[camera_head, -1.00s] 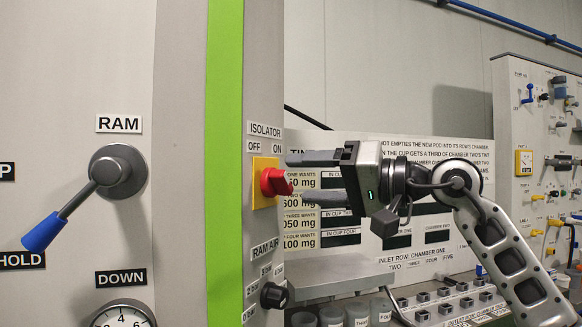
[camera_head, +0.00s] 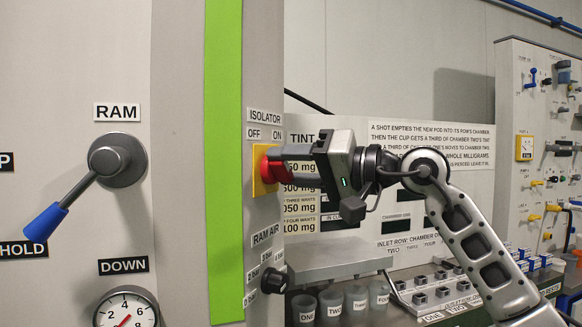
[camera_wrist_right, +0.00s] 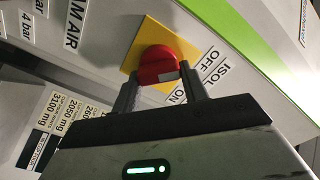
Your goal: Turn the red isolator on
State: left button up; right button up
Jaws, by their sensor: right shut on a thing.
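The red isolator knob (camera_head: 268,170) sits on a yellow plate (camera_head: 257,183) on the grey panel, under an ISOLATOR label with OFF and ON marks (camera_head: 265,133). In the head view my right gripper (camera_head: 280,167) reaches it from the right and partly hides it. In the right wrist view the knob (camera_wrist_right: 157,66) is between the two fingers of my right gripper (camera_wrist_right: 160,92), and the jaws are shut on it. In that view the knob's pale mark (camera_wrist_right: 170,76) faces toward the ON label. My left gripper is not in view.
A black RAM AIR knob (camera_head: 273,280) is below the isolator. A RAM lever with a blue handle (camera_head: 46,222) and a gauge (camera_head: 126,310) are on the left panel. Labelled cups (camera_head: 332,303) stand below right. A second panel (camera_head: 515,120) is at far right.

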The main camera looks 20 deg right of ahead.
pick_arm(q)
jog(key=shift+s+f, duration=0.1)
pick_arm(e)
jog(key=shift+m, duration=0.3)
jog(key=m+b, duration=0.1)
jog(key=m, duration=0.2)
jog(key=shift+f, duration=0.15)
jog(key=m, duration=0.5)
jog(key=shift+d+f+b, duration=0.1)
jog(key=shift+f+b, duration=0.05)
jog(key=shift+b, duration=0.2)
jog(key=m, duration=0.5)
jog(key=shift+f, duration=0.1)
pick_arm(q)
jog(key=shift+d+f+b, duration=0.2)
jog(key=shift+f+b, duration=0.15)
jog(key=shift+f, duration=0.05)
pick_arm(e)
jog(key=shift+f+m, duration=0.1)
jog(key=shift+m, duration=2)
